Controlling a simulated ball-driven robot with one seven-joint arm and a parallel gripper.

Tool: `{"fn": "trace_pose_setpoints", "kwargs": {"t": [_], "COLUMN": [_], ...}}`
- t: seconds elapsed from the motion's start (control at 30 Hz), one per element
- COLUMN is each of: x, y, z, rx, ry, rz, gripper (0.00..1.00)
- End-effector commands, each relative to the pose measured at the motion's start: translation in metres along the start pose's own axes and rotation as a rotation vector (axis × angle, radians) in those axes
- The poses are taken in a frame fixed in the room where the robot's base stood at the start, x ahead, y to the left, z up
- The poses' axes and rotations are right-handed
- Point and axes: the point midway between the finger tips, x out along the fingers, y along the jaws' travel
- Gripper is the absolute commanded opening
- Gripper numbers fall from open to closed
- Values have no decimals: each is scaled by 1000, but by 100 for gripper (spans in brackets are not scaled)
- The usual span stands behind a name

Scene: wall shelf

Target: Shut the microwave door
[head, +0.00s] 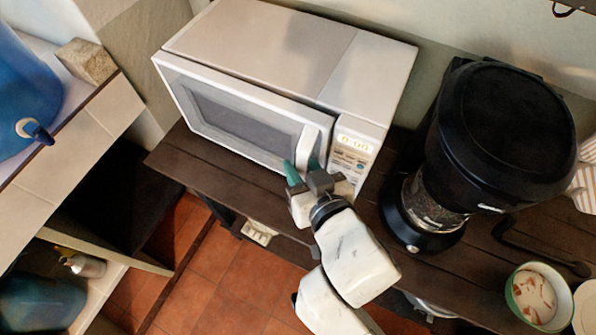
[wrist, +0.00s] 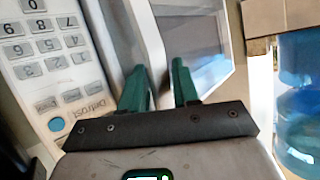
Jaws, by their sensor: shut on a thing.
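The white microwave (head: 270,50) stands on a dark wooden shelf. Its door (head: 240,118) has a dark window and looks almost flush with the front; a thin dark gap shows along its top right edge. The pale vertical door handle (head: 308,143) is at the door's right side. My gripper (head: 303,170) is at the handle's lower part, with its green fingers on either side of it. In the wrist view, the handle (wrist: 149,40) runs between the two fingers of my gripper (wrist: 159,78), which is shut on it. The keypad (wrist: 45,55) is beside it.
A black coffee grinder or blender (head: 500,140) stands right of the microwave. A bowl (head: 538,297) is at the lower right. A blue water bottle (head: 25,95) stands on a tiled counter at the left. The tiled floor (head: 225,270) below is open.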

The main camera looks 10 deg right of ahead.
Motion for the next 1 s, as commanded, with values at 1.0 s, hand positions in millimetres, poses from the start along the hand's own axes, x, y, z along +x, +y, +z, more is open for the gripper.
{"fn": "trace_pose_setpoints", "kwargs": {"t": [1.0], "x": [-17], "y": [14], "z": [-5], "rx": [15], "ry": [7], "rz": [25], "gripper": [35]}}
